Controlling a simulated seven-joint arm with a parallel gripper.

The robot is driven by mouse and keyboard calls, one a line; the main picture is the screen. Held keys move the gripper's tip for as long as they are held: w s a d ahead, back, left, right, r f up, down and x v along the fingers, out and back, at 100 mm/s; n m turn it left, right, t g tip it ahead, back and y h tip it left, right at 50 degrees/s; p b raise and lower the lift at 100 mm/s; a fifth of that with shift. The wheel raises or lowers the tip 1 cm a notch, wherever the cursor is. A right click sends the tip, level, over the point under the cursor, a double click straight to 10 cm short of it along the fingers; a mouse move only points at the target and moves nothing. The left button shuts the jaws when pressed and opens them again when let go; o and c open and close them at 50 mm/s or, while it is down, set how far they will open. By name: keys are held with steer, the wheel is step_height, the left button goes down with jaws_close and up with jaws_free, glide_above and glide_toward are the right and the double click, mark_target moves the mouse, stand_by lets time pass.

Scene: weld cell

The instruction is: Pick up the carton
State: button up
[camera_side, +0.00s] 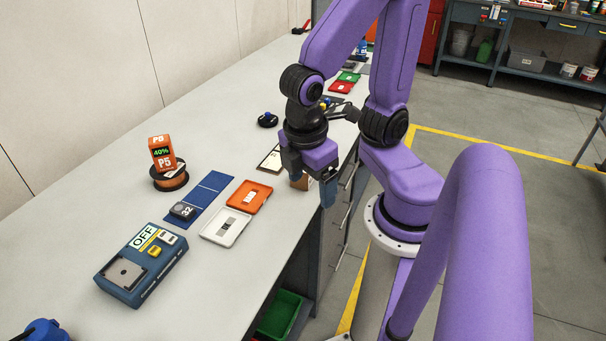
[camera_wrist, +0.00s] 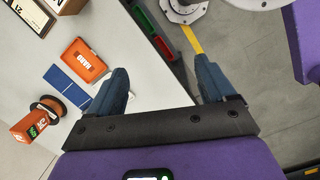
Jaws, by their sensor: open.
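A small brown carton (camera_side: 300,183) stands near the table's front edge in the side view, mostly hidden behind my gripper (camera_side: 312,186). In the wrist view, a brown cardboard box (camera_wrist: 66,5) with a pale label is cut off at the top left, outside the fingers. It looks like the same carton. My gripper (camera_wrist: 161,66) is open, its blue fingers wide apart with nothing between them. They point down over the table edge, and the gap shows table edge and floor. Whether a finger touches the carton cannot be told.
An orange tray (camera_side: 249,196), a white tray (camera_side: 226,227) and a blue mat (camera_side: 204,195) lie nearby. A spool (camera_side: 170,178) with an orange box (camera_side: 162,152) stands farther left, and a blue device (camera_side: 142,264) sits in front. The table's left rear is clear.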

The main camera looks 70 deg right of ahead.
steer(key=w+d+f+n+h, duration=0.1)
steer(key=w+f+h, duration=0.2)
steer(key=f+h, duration=0.1)
steer(key=w+f+n+h, duration=0.2)
steer(key=w+f+h, duration=0.1)
steer(key=f+h, duration=0.2)
steer(key=w+d+f+n+h, duration=0.1)
steer(key=w+f+h, duration=0.2)
steer(key=h, duration=0.3)
steer(key=shift+d+f+n, duration=0.3)
steer(key=shift+f, duration=0.45)
steer(key=shift+w+d+f+n+t+h, duration=0.2)
steer(key=shift+d+f+n+t+h, duration=0.15)
steer(key=shift+f+h, duration=0.3)
steer(key=d, duration=1.2)
steer(key=shift+w+r, duration=0.1)
steer(key=shift+w, duration=0.05)
steer(key=shift+w+d+r, duration=0.1)
steer(key=shift+d+r, duration=0.05)
steer(key=shift+d, duration=0.75)
steer(key=shift+w+d+r, duration=0.1)
steer(key=shift+d+r, duration=0.05)
steer(key=shift+d, duration=0.7)
steer(key=shift+d+r, duration=0.15)
steer(key=shift+d, duration=0.75)
steer(key=shift+c, duration=0.3)
steer(key=c, duration=1.4)
steer(key=shift+o, duration=0.2)
steer(key=shift+r, duration=0.1)
